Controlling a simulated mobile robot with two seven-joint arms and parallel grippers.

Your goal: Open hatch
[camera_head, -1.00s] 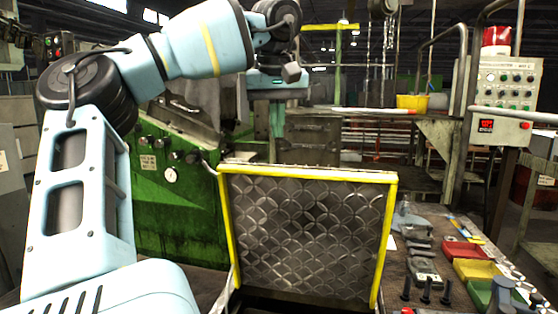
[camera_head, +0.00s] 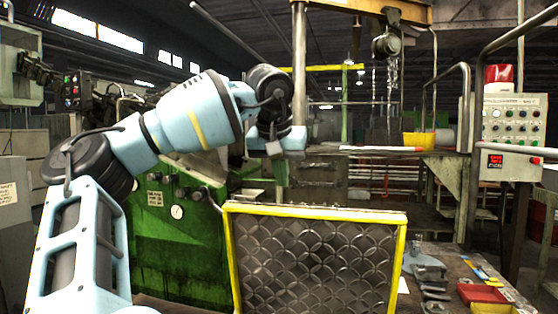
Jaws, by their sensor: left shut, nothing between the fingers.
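The hatch (camera_head: 315,262) is a dark patterned metal panel with a yellow frame. It stands raised and upright in the lower middle of the head view, and its lower edge is cut off by the picture. My left gripper (camera_head: 274,149) is at the end of the pale blue arm that comes in from the left. It is above the hatch's top edge in the picture and apart from it. It is shut and holds nothing; its fingers are small and partly hidden by the wrist. My right gripper is out of view.
A green machine (camera_head: 172,240) with a gauge stands left of the hatch. A bench (camera_head: 455,262) with tools and a red tray (camera_head: 482,293) lies to the right. A control panel (camera_head: 512,128) and metal rails stand at the right. A chain hoist (camera_head: 387,46) hangs above.

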